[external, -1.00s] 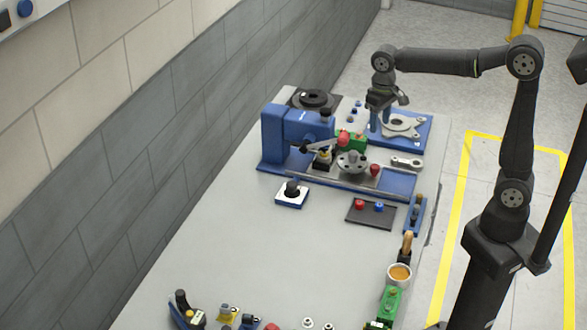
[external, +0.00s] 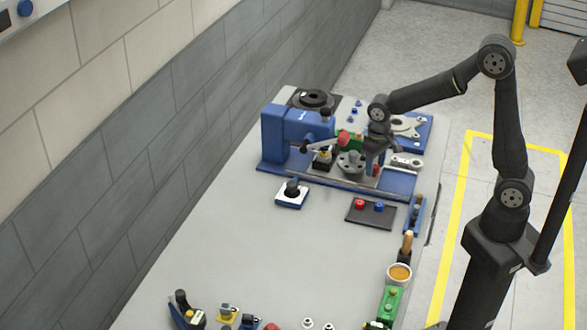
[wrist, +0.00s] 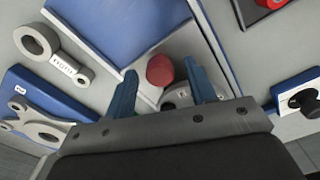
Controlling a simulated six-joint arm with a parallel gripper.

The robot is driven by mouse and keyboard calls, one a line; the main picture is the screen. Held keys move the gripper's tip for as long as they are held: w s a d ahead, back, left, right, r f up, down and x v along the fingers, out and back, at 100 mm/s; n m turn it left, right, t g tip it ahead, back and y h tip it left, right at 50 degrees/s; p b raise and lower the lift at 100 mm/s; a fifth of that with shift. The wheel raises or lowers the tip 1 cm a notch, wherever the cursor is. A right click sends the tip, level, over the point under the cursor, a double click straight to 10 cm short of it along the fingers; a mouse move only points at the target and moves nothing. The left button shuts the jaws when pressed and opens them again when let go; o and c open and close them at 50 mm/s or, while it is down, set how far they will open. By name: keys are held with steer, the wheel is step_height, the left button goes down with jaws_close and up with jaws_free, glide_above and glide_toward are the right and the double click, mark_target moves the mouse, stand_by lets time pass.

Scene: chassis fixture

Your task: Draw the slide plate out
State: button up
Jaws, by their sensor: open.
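The grey slide plate (external: 338,178) lies on the long blue fixture base (external: 400,188) of the blue press. In the wrist view, the end of the slide plate (wrist: 183,45) shows with a round red knob (wrist: 160,70) on it. My gripper (wrist: 161,70) is open, with its two blue fingers on either side of the knob and gaps visible. In the external view my gripper (external: 373,171) is low over the right part of the fixture and partly hides the knob. Whether the fingertips touch the plate cannot be told.
A grey link (wrist: 50,50) lies beside the base. A blue plate with a grey bracket (external: 425,130) is behind it. A grey handwheel (external: 350,162) stands close left of my gripper.

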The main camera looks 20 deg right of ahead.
jaws_close()
steer(key=s+d, duration=0.6)
steer(key=shift+s+d, duration=0.3)
steer(key=shift+d, duration=0.05)
jaws_free()
steer(key=shift+s, duration=0.1)
